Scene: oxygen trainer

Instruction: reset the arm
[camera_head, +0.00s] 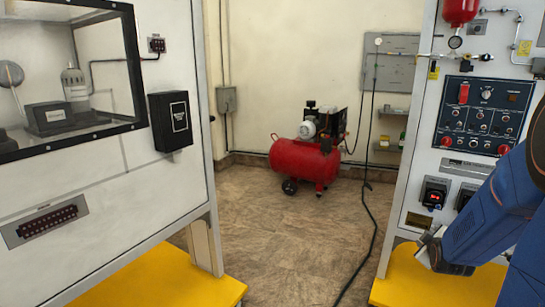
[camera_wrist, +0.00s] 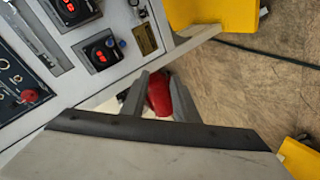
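My gripper (camera_head: 432,248) is at the lower right in the head view, beside the lower part of the right control cabinet (camera_head: 418,190). My blue arm covers part of that cabinet. In the wrist view my gripper (camera_wrist: 158,88) shows two grey fingers standing apart. The red seen through the gap between them appears to be the red air compressor (camera_wrist: 160,93) in the background, not a held thing. No held object is visible. In the head view the compressor (camera_head: 305,162) stands on the floor at the back wall.
The left cabinet (camera_head: 90,195) stands on a yellow base (camera_head: 160,280). The right cabinet has a switch panel (camera_head: 483,115), a lit red display (camera_head: 434,194) and a yellow base (camera_head: 430,285). A black hose (camera_head: 372,225) runs across the open floor between the cabinets.

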